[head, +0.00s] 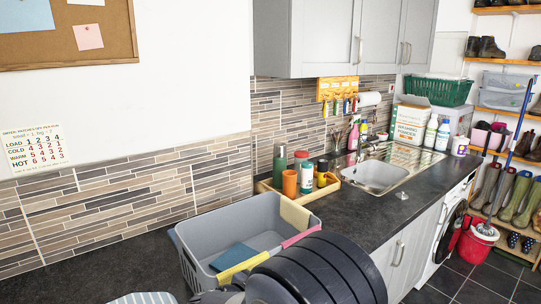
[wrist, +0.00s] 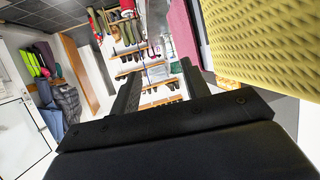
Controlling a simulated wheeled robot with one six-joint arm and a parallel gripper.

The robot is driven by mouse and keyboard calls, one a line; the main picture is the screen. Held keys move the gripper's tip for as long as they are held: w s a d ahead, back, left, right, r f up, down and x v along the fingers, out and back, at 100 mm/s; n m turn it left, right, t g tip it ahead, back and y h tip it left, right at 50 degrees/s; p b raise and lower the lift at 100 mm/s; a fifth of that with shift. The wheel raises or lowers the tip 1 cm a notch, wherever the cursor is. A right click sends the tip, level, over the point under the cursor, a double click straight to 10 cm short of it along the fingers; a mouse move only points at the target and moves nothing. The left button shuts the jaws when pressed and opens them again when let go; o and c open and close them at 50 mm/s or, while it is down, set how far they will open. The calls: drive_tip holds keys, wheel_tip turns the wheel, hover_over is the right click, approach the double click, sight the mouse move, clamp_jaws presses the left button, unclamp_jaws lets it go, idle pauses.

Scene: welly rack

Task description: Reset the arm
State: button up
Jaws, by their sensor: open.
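My gripper (wrist: 160,85) shows in the wrist view with its two dark fingers apart and nothing between them. A yellow textured cloth (wrist: 265,40) is close beside it at the upper right, with a pink cloth (wrist: 183,35) just left of that. In the head view my dark arm fills the bottom middle, in front of a grey tub (head: 205,265) on the dark worktop. I cannot make out my fingertips there. Yellow (head: 240,266) and pink (head: 301,236) cloths hang over the tub's near rim, and a blue cloth (head: 233,257) lies inside.
A wooden tray (head: 268,189) with bottles and cups stands behind the tub. The sink (head: 375,177) is to its right. Grey wall cupboards (head: 330,40) overhang the worktop. A red mop bucket (head: 478,243) stands on the floor near the boot rack (head: 500,153).

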drive_tip(key=d+f+b, duration=0.1)
drive_tip(key=d+f, duration=0.4)
drive_tip(key=f, duration=0.3)
drive_tip(key=d+f+m+g+h, duration=0.1)
drive_tip(key=d+f, duration=0.3)
drive_tip(key=f, duration=0.5)
drive_tip(key=shift+w+d+b, duration=0.4)
drive_tip(key=shift+w, duration=0.05)
